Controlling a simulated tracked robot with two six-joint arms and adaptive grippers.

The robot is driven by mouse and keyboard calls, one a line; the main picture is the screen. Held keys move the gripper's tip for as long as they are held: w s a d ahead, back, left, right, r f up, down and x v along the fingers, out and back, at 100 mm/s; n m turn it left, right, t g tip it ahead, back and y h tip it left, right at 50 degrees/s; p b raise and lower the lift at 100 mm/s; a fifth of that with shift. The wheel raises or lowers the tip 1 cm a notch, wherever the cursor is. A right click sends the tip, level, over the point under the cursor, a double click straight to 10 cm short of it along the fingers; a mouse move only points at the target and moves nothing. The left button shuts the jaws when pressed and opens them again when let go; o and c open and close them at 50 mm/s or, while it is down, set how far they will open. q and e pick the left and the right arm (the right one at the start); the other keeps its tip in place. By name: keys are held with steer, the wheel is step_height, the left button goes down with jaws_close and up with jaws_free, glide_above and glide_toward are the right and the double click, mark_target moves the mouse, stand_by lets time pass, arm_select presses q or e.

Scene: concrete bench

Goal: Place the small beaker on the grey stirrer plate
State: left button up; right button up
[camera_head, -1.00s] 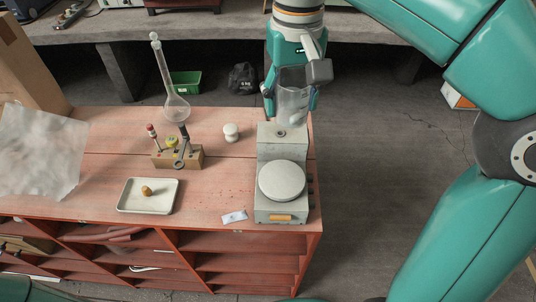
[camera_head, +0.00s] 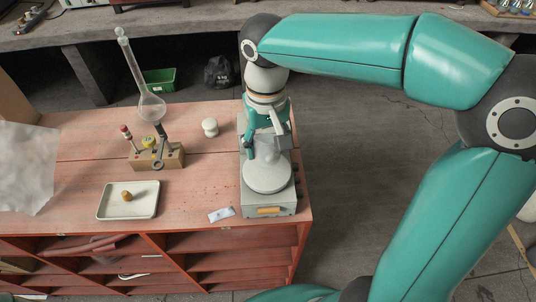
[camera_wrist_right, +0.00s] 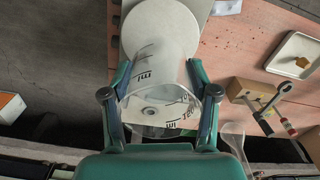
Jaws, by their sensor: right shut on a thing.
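The small clear beaker (camera_wrist_right: 158,88) is between the fingers of my right gripper (camera_head: 266,143), which is shut on it. In the head view the beaker (camera_head: 272,160) is faint and partly hidden by the gripper, over the back part of the stirrer's round plate. The grey stirrer (camera_head: 266,210) stands at the right end of the bench, its pale round plate (camera_head: 268,180) facing up. In the right wrist view the plate (camera_wrist_right: 160,22) lies beyond the beaker's far end. I cannot tell whether the beaker touches it. My left gripper is not in view.
A white knob-like object (camera_head: 210,127), a tray (camera_head: 105,212) with a brown piece and a small packet (camera_head: 221,214) are left of the stirrer. The floor right of the bench is open.

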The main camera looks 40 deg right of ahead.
mark_target(267, 157)
steer(key=shift+f, duration=2.15)
steer(key=o, duration=1.3)
steer(key=shift+f, duration=0.1)
steer(key=shift+c, duration=0.2)
step_height(267, 157, up, 12)
